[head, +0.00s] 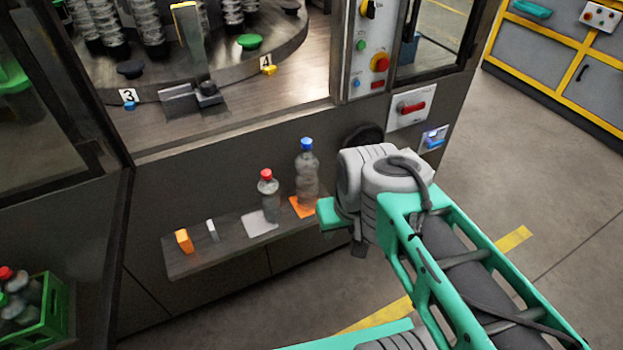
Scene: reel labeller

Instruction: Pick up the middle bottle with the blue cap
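A clear bottle with a blue cap (307,172) stands upright on an orange mat (297,210), towards the right of the grey shelf (235,250). Only one other bottle is on the shelf: a shorter red-capped one (268,197) to its left, by a white mat (260,222). The blue-capped bottle is the right one of the two. My gripper (332,214) is just right of the blue-capped bottle and appears apart from it. A green part of it points left at the height of the bottle's base. The fingers are mostly hidden, so their opening is unclear.
An orange block (183,241) and a small grey-white piece (212,230) stand at the shelf's left. The machine's dark front panel rises behind the shelf. A green crate (45,325) with bottles is at lower left. Open floor lies to the right.

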